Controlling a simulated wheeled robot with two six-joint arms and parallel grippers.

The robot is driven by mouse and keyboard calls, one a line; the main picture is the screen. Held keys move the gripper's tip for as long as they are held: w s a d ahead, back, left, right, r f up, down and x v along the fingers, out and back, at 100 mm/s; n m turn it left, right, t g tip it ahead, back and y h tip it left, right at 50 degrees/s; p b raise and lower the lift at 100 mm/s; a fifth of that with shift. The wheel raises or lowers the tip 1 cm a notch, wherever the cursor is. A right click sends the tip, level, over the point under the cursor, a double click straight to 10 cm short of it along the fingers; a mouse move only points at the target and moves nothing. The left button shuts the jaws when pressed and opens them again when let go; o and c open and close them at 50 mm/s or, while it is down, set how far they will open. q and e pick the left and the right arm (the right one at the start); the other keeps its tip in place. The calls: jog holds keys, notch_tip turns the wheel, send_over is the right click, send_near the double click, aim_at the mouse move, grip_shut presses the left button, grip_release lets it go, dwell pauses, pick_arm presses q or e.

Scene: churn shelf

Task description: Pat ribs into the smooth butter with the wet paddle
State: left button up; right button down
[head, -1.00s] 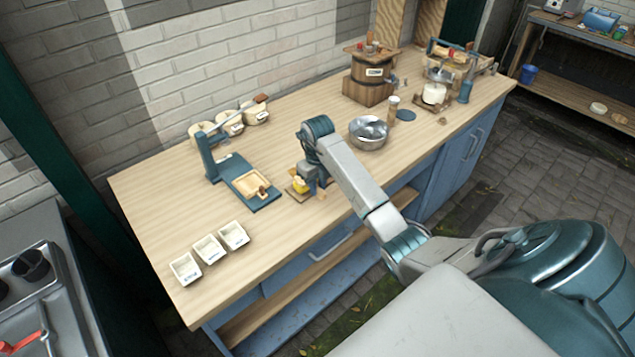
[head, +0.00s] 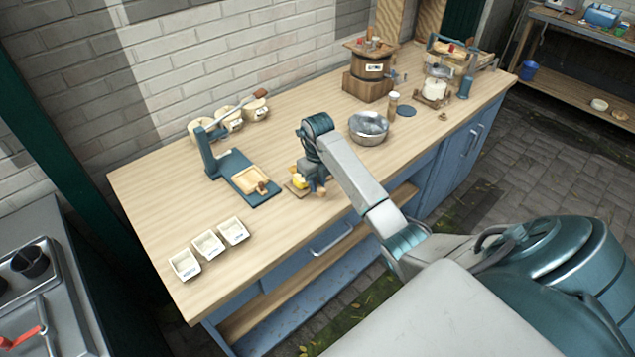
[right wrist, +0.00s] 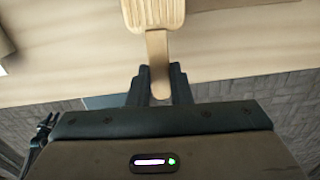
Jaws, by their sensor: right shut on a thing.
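In the right wrist view my right gripper (right wrist: 159,88) is shut on the handle of a wooden paddle (right wrist: 153,13) with a grooved face. I cannot tell whether the paddle touches the butter or is wet. My left gripper is out of view.
A blue press stand (head: 250,178) with a wooden tray is left of the butter. Three white tubs (head: 208,243) stand at the front left. A metal bowl (head: 368,128) and a barrel churn (head: 369,75) stand to the right. The bench between press and tubs is clear.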

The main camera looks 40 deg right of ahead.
jog(key=shift+f+b, duration=0.6)
jog(key=shift+f, duration=0.15)
dwell(1.4)
jog(key=shift+r+p, duration=2.3)
jog(key=shift+r, duration=1.25)
jog(key=shift+f, duration=0.15)
jog(key=shift+f+b, duration=2.05)
jog(key=shift+f, duration=0.55)
jog(key=shift+f+b, duration=0.6)
jog(key=shift+f, duration=0.15)
